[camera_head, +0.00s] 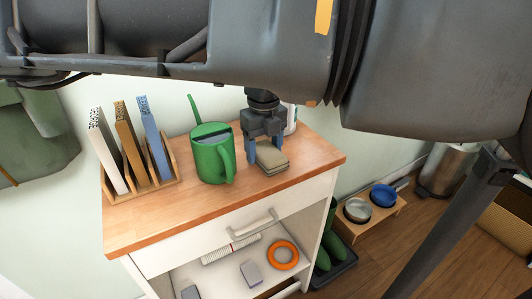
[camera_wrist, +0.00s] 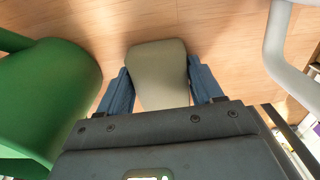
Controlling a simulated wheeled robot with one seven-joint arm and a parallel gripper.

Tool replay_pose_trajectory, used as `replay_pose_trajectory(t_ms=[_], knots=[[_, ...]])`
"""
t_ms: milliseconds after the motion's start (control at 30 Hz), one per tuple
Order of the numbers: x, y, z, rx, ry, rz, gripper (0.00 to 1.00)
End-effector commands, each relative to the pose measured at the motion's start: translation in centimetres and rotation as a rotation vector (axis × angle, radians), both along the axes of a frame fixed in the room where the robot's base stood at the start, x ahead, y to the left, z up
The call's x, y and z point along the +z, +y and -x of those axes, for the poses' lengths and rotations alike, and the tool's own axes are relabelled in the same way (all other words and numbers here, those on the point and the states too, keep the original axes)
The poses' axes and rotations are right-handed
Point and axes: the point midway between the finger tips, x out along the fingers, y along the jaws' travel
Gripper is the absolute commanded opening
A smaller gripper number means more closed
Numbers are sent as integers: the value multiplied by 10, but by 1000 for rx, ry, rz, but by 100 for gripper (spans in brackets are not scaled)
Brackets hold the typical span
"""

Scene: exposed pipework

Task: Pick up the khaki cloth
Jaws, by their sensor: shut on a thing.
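The khaki cloth (camera_head: 271,159) is a small folded stack on the wooden top of the white cabinet, to the right of the green watering can. My gripper (camera_head: 265,148) comes down on it from above. In the wrist view the cloth (camera_wrist: 158,75) lies between the two blue fingers of my gripper (camera_wrist: 160,90), one on each side, and they are shut on it. From these views I cannot tell whether the cloth is lifted off the wood. Its near end is hidden behind the gripper body.
The green watering can (camera_head: 212,155) stands close on the left. A wooden rack (camera_head: 170,186) with upright files is further left. A white bottle (camera_head: 291,117) stands behind my gripper. The cabinet's wooden top (camera_head: 230,208) is bare in front. Bowls (camera_head: 383,195) sit on a low stand at right.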

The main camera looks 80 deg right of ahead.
Motion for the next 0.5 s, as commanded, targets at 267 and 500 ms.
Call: replay_pose_trajectory(t_ms=[267,500], knots=[[34,0,0,0,-1,2,36],[78,0,-1,0,-1,2,36]])
